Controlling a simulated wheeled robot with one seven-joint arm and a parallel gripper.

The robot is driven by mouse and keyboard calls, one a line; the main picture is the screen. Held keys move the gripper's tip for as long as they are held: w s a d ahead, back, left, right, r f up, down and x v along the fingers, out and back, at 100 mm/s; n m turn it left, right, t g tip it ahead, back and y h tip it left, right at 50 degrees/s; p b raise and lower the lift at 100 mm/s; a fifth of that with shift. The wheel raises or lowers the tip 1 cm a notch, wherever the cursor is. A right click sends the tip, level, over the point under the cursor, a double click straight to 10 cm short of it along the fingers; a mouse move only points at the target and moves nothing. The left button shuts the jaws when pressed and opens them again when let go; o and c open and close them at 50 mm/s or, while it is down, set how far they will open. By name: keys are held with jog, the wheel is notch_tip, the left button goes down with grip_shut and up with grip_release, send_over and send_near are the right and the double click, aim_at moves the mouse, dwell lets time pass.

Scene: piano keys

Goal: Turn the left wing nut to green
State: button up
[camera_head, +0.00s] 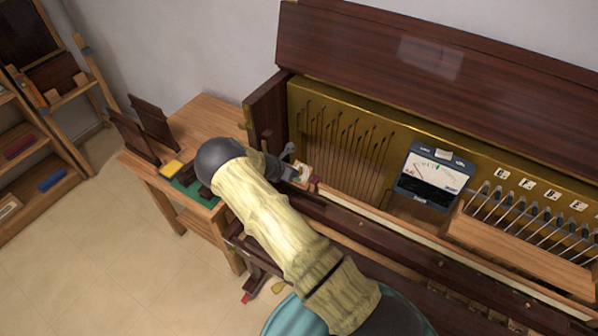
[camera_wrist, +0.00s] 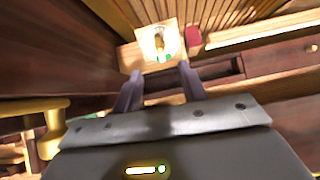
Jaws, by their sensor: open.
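A small pale plate (camera_wrist: 146,52) with a light, bright-lit piece on it, likely the left wing nut (camera_wrist: 159,42), lies ahead of my gripper (camera_wrist: 160,72) in the wrist view. A green mark (camera_wrist: 167,57) shows at the near side of that piece. In the head view the plate (camera_head: 303,169) is at the left end of the open piano, partly hidden by my gripper (camera_head: 291,163). My gripper is open and empty, its fingers pointing at the plate, and a gap seems to remain. The nut's exact angle is too small to tell.
A red block (camera_wrist: 193,36) sits just right of the plate. The dark piano side wall (camera_head: 266,112) stands close to my gripper. A meter (camera_head: 434,174) and a row of tuning levers (camera_head: 525,220) are farther right. A wooden table (camera_head: 205,117) stands left.

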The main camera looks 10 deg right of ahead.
jog(key=shift+p+v, duration=0.35)
jog(key=shift+v, duration=0.6)
jog(key=s+d+r+m+g+y+b, duration=0.2)
jog(key=s+d+r+m+g+b, duration=0.15)
jog(key=s+r+m, duration=0.95)
jog(key=s+r+m+y+b, duration=0.1)
jog(key=s+r+m, duration=0.2)
jog(key=s, duration=0.3)
jog(key=s+r+m+y+b, duration=0.1)
jog(key=s+r+m, duration=0.2)
jog(key=s+m, duration=0.3)
jog(key=s+a+r+m+y, duration=0.1)
jog(key=s+r+m, duration=0.2)
jog(key=s, duration=0.4)
jog(key=shift+m+y+b, duration=0.3)
jog(key=shift+m+b, duration=0.1)
jog(key=shift+m, duration=0.4)
jog(key=shift+t, duration=0.25)
